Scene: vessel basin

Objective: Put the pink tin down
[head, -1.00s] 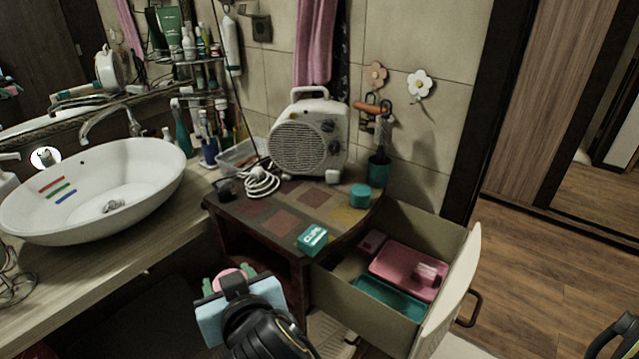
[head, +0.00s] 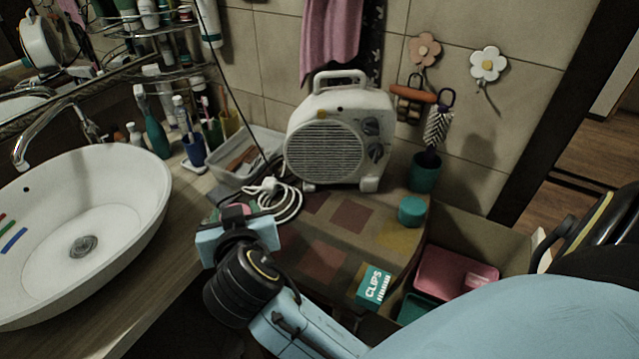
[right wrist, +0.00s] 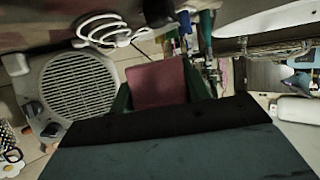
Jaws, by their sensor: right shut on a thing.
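The pink tin shows in the right wrist view (right wrist: 157,84) between the two green fingers of my right gripper (right wrist: 161,92), which is shut on it. In the head view my right gripper (head: 232,214) is over the left edge of the small tiled table (head: 322,263), near the white cable. There the tin is mostly hidden behind the wrist, with only a little pink showing. I cannot tell how high it is above the table top. My left gripper is not in view.
A white fan heater (head: 338,135), a coiled white cable (head: 285,205), a teal round tin (head: 412,211) and a teal clips box (head: 373,286) stand on the table. The open drawer holds a pink tray (head: 440,270). The basin (head: 90,215) is left. The table's middle is clear.

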